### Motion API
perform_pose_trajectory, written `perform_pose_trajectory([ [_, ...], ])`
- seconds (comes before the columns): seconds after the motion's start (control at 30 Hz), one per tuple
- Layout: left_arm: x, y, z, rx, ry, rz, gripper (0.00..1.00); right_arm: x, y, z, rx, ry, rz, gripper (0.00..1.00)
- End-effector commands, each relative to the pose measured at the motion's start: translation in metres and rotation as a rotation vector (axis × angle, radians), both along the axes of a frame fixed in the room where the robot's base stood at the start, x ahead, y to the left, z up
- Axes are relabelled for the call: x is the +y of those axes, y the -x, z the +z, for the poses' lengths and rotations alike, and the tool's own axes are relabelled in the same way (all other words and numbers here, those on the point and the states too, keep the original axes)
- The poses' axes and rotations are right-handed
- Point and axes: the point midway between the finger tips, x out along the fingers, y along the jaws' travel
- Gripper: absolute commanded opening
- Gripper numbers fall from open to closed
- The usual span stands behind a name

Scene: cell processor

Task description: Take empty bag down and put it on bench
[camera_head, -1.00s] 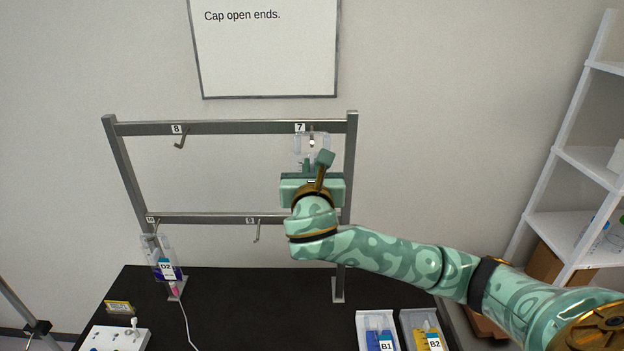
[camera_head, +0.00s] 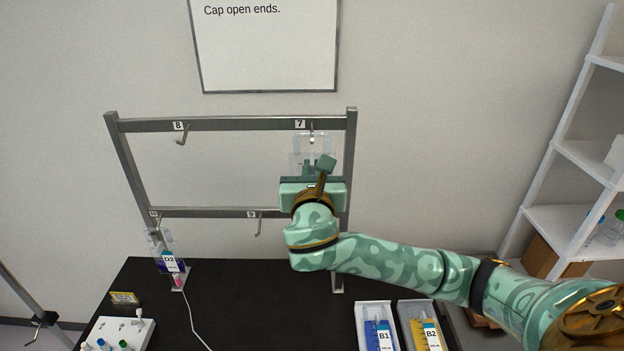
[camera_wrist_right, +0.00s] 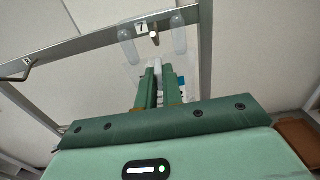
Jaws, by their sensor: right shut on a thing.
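The clear empty bag (camera_head: 299,143) is at hook 7 (camera_head: 312,133) on the upper right of the metal rack. My right gripper (camera_head: 318,164) is in front of the bag, just below the hook, and hides most of it. In the right wrist view the right gripper (camera_wrist_right: 158,75) is shut on the bag, and the bag's clear top (camera_wrist_right: 180,36) shows beyond the fingers, around the hook. I cannot tell whether the bag is clear of the hook. The black bench (camera_head: 250,290) lies below the rack. My left gripper is not in view.
Bag D2 (camera_head: 170,262) hangs at the lower left of the rack (camera_head: 230,125), with a tube running onto the bench. Trays B1 (camera_head: 362,310) and B2 (camera_head: 408,310) stand at the bench's right. A white tube rack (camera_head: 130,330) is at the front left. The bench middle is mostly free.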

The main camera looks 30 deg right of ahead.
Motion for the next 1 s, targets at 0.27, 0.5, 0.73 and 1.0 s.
perform_pose_trajectory([
  [0.27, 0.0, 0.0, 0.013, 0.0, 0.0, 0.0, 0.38, 0.01, 0.015, 0.003, 0.002, 0.0, 0.003, 0.0],
  [0.5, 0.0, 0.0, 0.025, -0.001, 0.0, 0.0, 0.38, 0.022, 0.035, 0.003, 0.002, 0.0, 0.002, 0.0],
  [0.73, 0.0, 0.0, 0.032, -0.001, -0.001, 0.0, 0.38, 0.029, 0.048, 0.004, 0.0, 0.0, 0.0, 0.0],
  [1.0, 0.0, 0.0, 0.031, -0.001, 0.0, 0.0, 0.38, 0.03, 0.049, 0.003, -0.001, 0.001, 0.0, 0.0],
])
